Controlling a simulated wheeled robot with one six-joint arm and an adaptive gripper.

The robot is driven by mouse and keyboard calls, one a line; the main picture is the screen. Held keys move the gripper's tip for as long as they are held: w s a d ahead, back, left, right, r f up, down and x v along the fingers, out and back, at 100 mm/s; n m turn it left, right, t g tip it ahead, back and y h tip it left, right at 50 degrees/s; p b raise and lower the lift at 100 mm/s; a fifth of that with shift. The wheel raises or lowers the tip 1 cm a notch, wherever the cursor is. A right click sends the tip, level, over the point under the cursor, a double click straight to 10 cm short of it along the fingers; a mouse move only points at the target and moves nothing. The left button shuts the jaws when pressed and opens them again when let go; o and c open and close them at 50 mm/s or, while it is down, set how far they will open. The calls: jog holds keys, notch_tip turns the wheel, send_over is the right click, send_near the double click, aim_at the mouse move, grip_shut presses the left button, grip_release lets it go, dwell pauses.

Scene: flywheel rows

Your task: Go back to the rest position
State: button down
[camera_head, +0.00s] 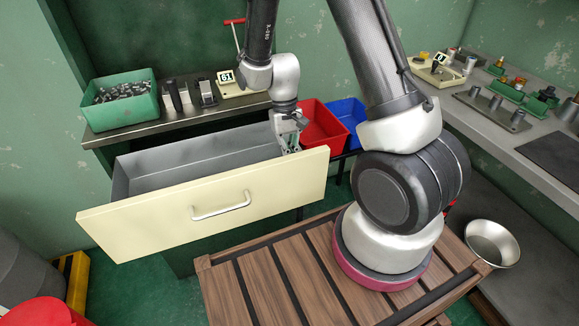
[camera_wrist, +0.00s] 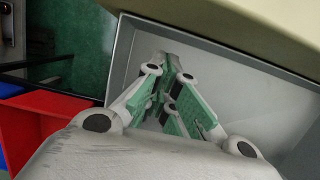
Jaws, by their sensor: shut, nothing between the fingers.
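My gripper (camera_head: 288,138) is at the right end of the open drawer (camera_head: 200,208), close behind its cream front panel. In the wrist view my gripper (camera_wrist: 168,75) points down into the grey drawer interior (camera_wrist: 240,85). Its green-padded fingers are together with nothing between them. The drawer is pulled out from under the workbench, and the part of its inside that shows looks empty. Its silver handle (camera_head: 221,207) is on the front panel. My arm rises above the drawer and bends back to its base on the right.
A green bin of metal parts (camera_head: 120,98) stands on the bench (camera_head: 95,137). A red bin (camera_head: 322,125) and a blue bin (camera_head: 347,112) sit right of the drawer. A slatted wooden platform (camera_head: 262,275) is below my arm. A metal bowl (camera_head: 492,243) lies at right.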

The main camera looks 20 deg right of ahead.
jog(key=s+d+r+t, duration=0.1)
jog(key=d+r+t, duration=0.1)
jog(key=r, duration=0.8)
jog(key=s+d+r+t, duration=0.1)
jog(key=s+d+r, duration=0.1)
jog(key=r, duration=0.8)
jog(key=s+d+r+t, duration=0.2)
jog(key=s+r, duration=0.3)
jog(key=s, duration=0.1)
jog(key=s+d+r+t, duration=0.2)
jog(key=s+r, duration=0.4)
jog(key=s, duration=0.1)
jog(key=shift+d, duration=0.3)
